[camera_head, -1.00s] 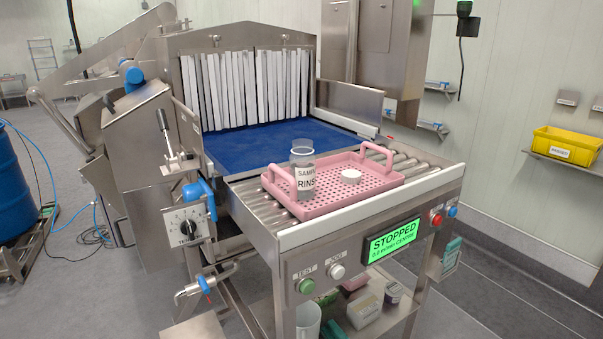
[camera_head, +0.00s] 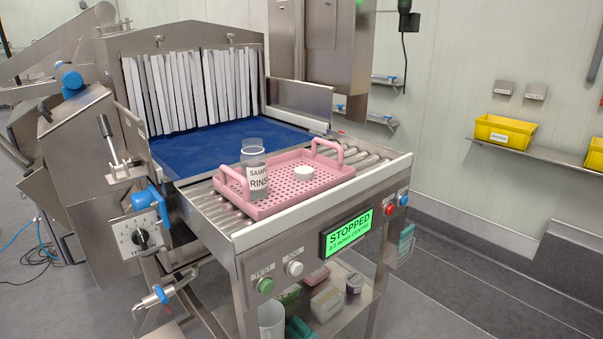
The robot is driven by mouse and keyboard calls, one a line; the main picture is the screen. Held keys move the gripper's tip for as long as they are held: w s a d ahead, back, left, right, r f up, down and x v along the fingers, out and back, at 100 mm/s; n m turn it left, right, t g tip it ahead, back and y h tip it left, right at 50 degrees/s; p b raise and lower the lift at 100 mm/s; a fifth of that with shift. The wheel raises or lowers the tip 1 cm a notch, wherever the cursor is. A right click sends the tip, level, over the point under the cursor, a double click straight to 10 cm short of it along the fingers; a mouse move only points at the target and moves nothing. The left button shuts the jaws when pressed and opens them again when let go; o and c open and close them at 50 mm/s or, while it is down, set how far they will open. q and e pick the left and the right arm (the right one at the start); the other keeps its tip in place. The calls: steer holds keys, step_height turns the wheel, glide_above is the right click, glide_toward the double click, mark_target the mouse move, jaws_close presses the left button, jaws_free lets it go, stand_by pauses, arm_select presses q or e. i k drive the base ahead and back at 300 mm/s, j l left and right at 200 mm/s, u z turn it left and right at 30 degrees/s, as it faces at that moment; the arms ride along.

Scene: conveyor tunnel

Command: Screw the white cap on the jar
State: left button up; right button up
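The clear jar (camera_head: 254,173) stands upright at the left end of the pink perforated tray (camera_head: 325,184). Its label reads "SAMPL... RINS...", and no cap is on its mouth. The white cap (camera_head: 303,173) lies in the same tray, to the right of the jar and apart from it. Neither of my grippers shows in the head view.
The tray rests on the conveyor rollers (camera_head: 210,205). Behind it are a blue belt (camera_head: 205,150) and a white strip curtain (camera_head: 190,90). The front panel has buttons and a green display (camera_head: 346,233) reading STOPPED. Yellow bins (camera_head: 504,132) sit on a wall shelf.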

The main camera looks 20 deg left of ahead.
mark_target(254, 158)
steer(key=i+l+u, duration=0.1)
steer(key=u, duration=0.25)
steer(key=i+l+u, duration=0.1)
steer(key=u, duration=0.25)
steer(key=l+u, duration=0.3)
steer(key=i+l+u, duration=0.15)
steer(key=l, duration=0.35)
steer(key=l+u, duration=0.15)
steer(key=l, duration=0.35)
steer(key=i+l+u, duration=0.2)
steer(key=l, duration=1.6)
